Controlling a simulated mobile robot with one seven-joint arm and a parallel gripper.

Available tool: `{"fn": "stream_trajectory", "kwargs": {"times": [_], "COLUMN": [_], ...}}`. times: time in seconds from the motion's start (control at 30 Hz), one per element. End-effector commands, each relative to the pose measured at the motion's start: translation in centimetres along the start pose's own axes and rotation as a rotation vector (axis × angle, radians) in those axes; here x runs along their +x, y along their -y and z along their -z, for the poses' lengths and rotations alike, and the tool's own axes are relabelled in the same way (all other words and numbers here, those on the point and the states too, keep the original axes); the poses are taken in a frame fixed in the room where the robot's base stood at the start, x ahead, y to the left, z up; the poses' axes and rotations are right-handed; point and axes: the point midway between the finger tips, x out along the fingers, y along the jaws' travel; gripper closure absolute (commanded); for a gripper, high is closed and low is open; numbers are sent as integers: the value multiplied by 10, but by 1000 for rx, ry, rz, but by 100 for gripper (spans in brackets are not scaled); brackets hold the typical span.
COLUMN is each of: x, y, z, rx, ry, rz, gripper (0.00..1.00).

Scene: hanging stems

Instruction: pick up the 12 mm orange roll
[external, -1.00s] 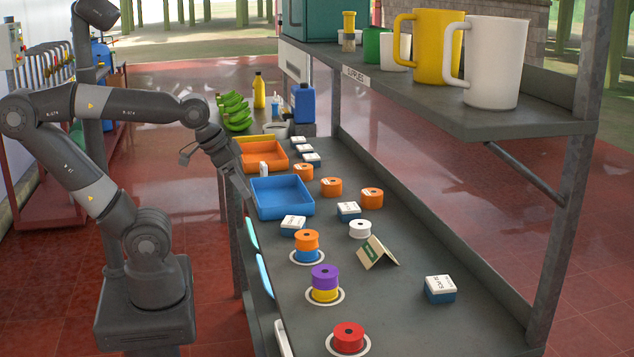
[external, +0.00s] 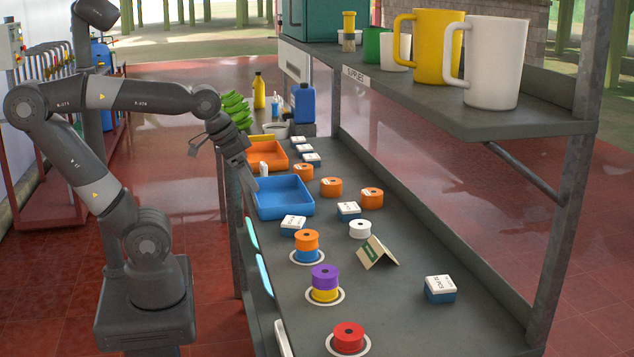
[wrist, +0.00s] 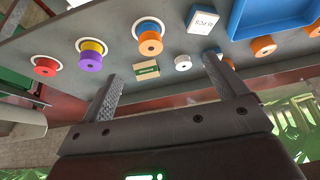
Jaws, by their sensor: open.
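Several orange rolls are in view; no size marking is readable, so I cannot tell which is 12 mm. One orange roll (external: 306,240) sits on a blue roll (external: 307,255) inside a white ring; it also shows in the wrist view (wrist: 150,44). Loose orange rolls stand farther back: one (external: 331,187), another to its right (external: 371,198), and a third (external: 303,171) near the orange tray.
The blue tray (external: 284,211) and orange tray (external: 264,168) line the bench's left edge. A purple roll (external: 323,273) on a yellow one, a red roll (external: 348,334), a white roll (external: 360,228), a folded card (external: 376,252) and small boxes stand around. A shelf (external: 470,110) overhangs the right.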

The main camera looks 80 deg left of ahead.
Motion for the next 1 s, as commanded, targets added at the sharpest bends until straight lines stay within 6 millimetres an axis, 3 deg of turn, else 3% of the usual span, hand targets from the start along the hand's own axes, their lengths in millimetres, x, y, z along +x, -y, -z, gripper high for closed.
{"fn": "stream_trajectory", "kwargs": {"times": [0.2, 0.5, 0.7, 1.0], "x": [5, 33, 63, 120], "y": [42, 121, 187, 288], "z": [64, 138, 173, 198], "rx": [-11, -22, -33, -36], "ry": [78, 193, 274, 395], "rz": [49, 106, 135, 151], "gripper": [10, 10, 10, 10]}}
